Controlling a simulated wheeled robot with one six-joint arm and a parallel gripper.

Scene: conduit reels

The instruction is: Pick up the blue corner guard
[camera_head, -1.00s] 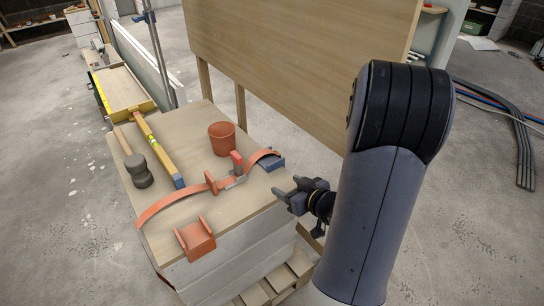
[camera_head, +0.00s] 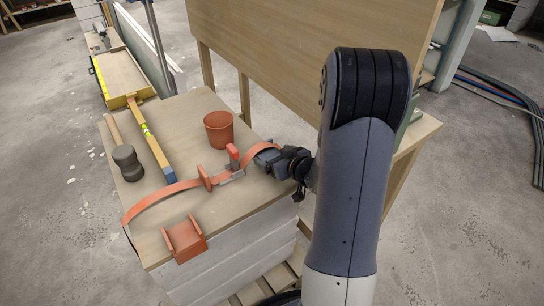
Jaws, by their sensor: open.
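The blue corner guard lay at the right end of the orange strap (camera_head: 160,194) in the earlier head view. At that spot my gripper (camera_head: 264,156) now covers it, and I cannot clearly tell guard from fingers. My gripper is open, low over the right edge of the wooden box top (camera_head: 216,199), at the strap's end. Whether the fingers touch the guard or stand around it cannot be seen.
An orange cup (camera_head: 218,130) stands left of my gripper, behind the strap's red-handled buckle (camera_head: 233,157). An orange bracket (camera_head: 184,240) sits at the front edge. A mallet (camera_head: 127,160) and a yellow level (camera_head: 151,139) lie left. A wooden panel (camera_head: 300,60) rises behind.

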